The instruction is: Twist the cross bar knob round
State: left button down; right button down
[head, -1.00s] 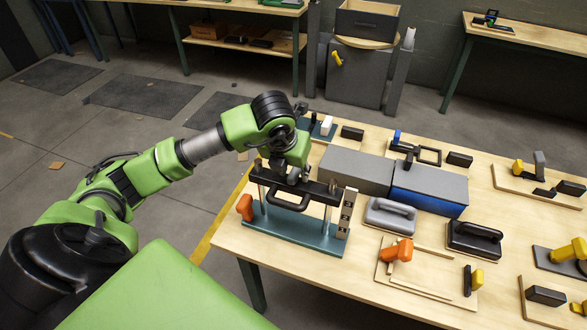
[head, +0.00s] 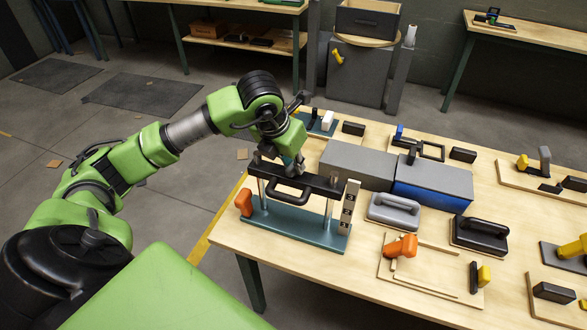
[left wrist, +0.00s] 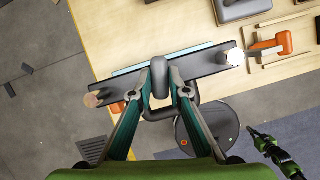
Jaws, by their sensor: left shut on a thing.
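The press-like fixture has a teal base (head: 296,228), two upright posts and a black cross bar (head: 322,186) across them. The cross bar also shows in the left wrist view (left wrist: 212,62), with a black loop handle on its near side. A rounded dark grey knob (left wrist: 177,76) stands at the bar's middle. My left gripper (head: 292,168) is over the bar from above, its fingers shut on the knob, one on each side. The fingers hide most of the knob in the head view. A small black and green part, probably my right arm, shows low in the left wrist view.
An orange handle (head: 243,203) is at the fixture's left end and a pale holed upright strip (head: 348,205) at its right. Grey (head: 356,165) and blue (head: 432,186) blocks stand behind. Several handled tools lie to the right. Bare tabletop (head: 325,275) is in front.

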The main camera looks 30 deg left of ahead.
pick_arm(q)
jog(key=m+b, duration=0.1)
jog(key=m+h+b, duration=0.1)
jog(key=shift+w+a+f+m+b, duration=0.1)
jog(key=shift+a+f+m+b, duration=0.1)
jog(key=shift+m+b, duration=0.2)
jog(key=m+h+b, duration=0.1)
jog(key=m+b, duration=0.1)
jog(key=m, duration=0.1)
jog(key=shift+r+m, duration=0.15)
jog(key=shift+m, duration=0.15)
jog(key=m+g+h, duration=0.1)
jog(key=m, duration=0.2)
jog(key=shift+w+r+m, duration=0.1)
jog(key=shift+m, duration=0.2)
jog(key=m+g+h, duration=0.1)
jog(key=m+g, duration=0.1)
jog(key=m, duration=0.3)
jog(key=shift+w+a, duration=0.1)
jog(key=c, duration=1.9)
grip_release()
jog(key=v, duration=1.2)
jog(key=shift+w+a, duration=0.2)
